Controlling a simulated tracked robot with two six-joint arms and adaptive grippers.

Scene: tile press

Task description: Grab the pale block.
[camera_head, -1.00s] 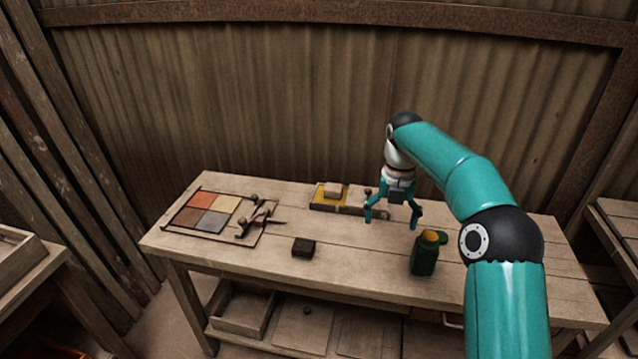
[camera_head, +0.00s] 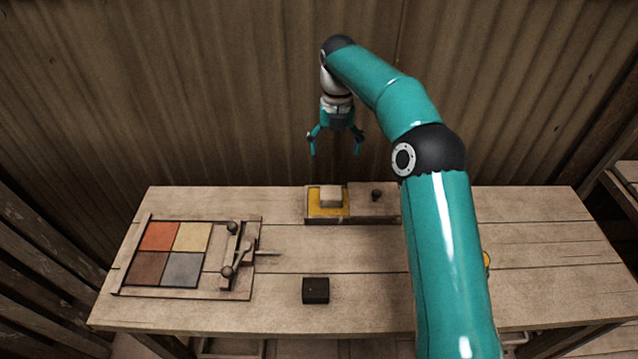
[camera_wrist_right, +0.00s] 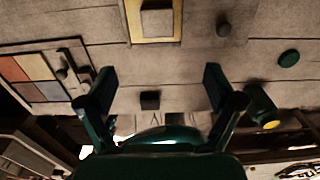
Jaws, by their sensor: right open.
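The pale block (camera_head: 331,197) sits on a yellow pad (camera_head: 315,211) at the back edge of the wooden table. It also shows at the top of the right wrist view (camera_wrist_right: 157,24), on the yellow pad. My right gripper (camera_head: 335,152) is open and empty. In the head view it appears above the block, apart from it. In the right wrist view its two fingers stand wide apart, with the block beyond and between them. My left gripper is not in view.
A dark knob (camera_head: 376,195) is right of the pad. A four-coloured tile panel (camera_head: 142,278) with a lever (camera_head: 238,250) lies left. A dark block (camera_head: 315,290) is near the front. A green jar (camera_wrist_right: 258,100) and round lid (camera_wrist_right: 289,58) are right. A corrugated wall stands behind.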

